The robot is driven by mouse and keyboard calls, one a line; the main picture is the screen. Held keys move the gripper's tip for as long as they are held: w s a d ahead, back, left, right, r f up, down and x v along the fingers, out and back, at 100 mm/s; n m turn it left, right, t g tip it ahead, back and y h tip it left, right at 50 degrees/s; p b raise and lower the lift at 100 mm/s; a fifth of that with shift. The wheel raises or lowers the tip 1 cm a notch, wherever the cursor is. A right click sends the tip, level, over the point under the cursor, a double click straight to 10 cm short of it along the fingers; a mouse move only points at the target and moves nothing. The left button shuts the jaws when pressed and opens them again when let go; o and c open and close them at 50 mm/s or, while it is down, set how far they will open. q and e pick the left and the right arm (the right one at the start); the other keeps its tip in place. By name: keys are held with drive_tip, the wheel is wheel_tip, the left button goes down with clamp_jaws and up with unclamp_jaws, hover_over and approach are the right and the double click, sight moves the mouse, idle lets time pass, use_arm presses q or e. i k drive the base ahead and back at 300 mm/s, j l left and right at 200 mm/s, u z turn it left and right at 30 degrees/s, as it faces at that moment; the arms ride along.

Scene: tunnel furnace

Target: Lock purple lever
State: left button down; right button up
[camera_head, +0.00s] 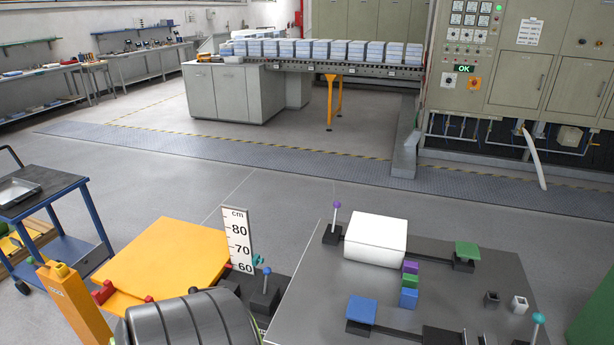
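The purple lever (337,211) is a thin grey rod with a purple ball on top. It stands about upright on a black base (332,236) at the far left corner of the dark table (310,290). A white block (375,240) sits right beside it. A dark bar or slot shows between the base and the block. I cannot tell from this view whether the lever is locked. Neither of my grippers is in view.
Purple, green and blue cubes (409,282) stand mid-table. A green-topped block (467,251) and a blue-topped block (361,310) are on the table. A teal-topped lever (538,320) and a blue-topped lever (267,273) stand nearby. A height scale (238,240) rises at left.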

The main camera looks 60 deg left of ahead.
sight(336, 205)
drive_tip(key=j+u, duration=0.1)
drive_tip(key=u, duration=1.65)
drive_tip(key=i+j+u, duration=0.15)
drive_tip(key=j, duration=0.3)
drive_tip(key=j+u, duration=0.1)
drive_tip(key=j, duration=0.3)
drive_tip(key=i+j+u, duration=0.15)
drive_tip(key=j, duration=0.25)
drive_tip(key=i+j+u, duration=0.1)
drive_tip(key=j, duration=0.3)
drive_tip(key=i+j+u, duration=0.15)
drive_tip(key=j, duration=0.25)
drive_tip(key=i, duration=0.1)
